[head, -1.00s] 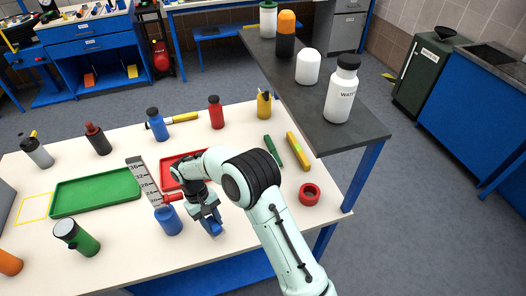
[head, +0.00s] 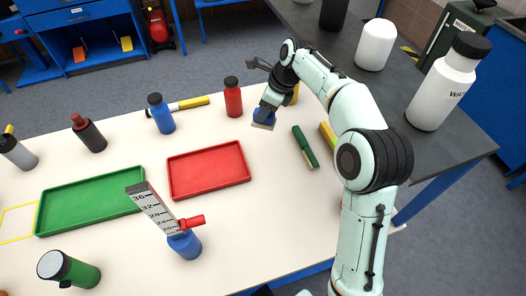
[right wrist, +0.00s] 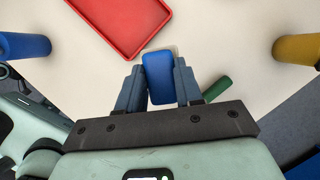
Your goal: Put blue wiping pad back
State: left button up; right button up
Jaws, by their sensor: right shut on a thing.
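The blue wiping pad (head: 263,119) with a pale underside is held in my right gripper (head: 269,106), right of the red bottle and behind the green marker. In the right wrist view the pad (right wrist: 158,78) sits between the two fingers of the gripper (right wrist: 159,88), which are shut on its sides. The pad looks a little above the white table (head: 240,215); the exact gap is hard to tell. My left gripper is not in view.
A green marker (head: 305,147) lies nearby.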

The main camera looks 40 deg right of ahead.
jog(key=shift+w+d+r+m, duration=0.25)
jog(key=shift+d+r+m, duration=0.35)
jog(key=shift+d+m, duration=0.2)
jog(key=shift+h, duration=0.3)
jog(key=shift+f+b, duration=2.2)
jog(key=shift+f, duration=7.6)
jog(key=o, duration=1.1)
jog(key=shift+f, duration=0.15)
